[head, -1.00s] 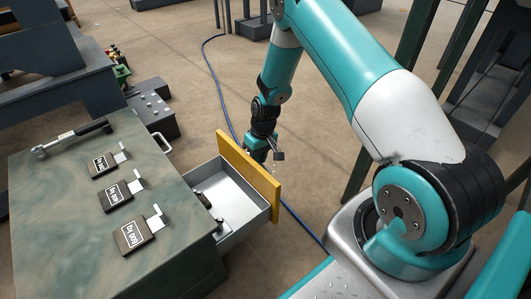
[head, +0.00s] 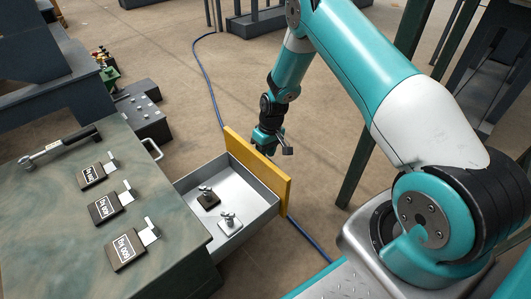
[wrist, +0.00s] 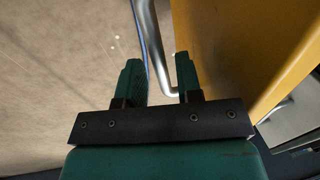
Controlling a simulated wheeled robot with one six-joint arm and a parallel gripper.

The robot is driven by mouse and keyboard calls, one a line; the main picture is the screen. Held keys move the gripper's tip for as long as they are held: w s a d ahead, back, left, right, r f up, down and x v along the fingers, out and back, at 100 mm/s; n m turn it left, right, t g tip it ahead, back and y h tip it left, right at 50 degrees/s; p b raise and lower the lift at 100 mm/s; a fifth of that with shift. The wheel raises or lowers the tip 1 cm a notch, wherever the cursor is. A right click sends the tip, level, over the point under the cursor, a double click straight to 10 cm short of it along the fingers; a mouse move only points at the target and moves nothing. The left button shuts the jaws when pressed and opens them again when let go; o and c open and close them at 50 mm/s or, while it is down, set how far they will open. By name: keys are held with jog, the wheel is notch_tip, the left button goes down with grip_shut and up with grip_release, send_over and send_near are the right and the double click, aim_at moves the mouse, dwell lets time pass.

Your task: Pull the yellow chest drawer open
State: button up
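The yellow-fronted drawer stands pulled out of the green-topped chest (head: 60,245), its yellow front (head: 262,172) well clear of the chest body and its grey tray (head: 240,180) exposed. The front also fills the right of the wrist view (wrist: 240,40). My gripper (head: 262,152) is low on the outer side of that front, its tips partly hidden behind it. In the wrist view, my two green fingers (wrist: 160,72) are apart. The silver bar handle (wrist: 158,60) passes between them, with gaps visible; contact is unclear.
Two small metal pieces, one on a dark base (head: 208,199) and one on a pale base (head: 230,223), lie in the tray. A blue cable (head: 205,80) crosses the open floor.

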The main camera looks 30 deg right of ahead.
jog(key=shift+o, duration=0.3)
jog(key=shift+s, duration=0.1)
jog(key=shift+r, duration=0.1)
jog(key=d+r+p, duration=0.3)
jog(key=r+p, duration=0.4)
jog(key=r, duration=1)
jog(key=shift+w, duration=0.3)
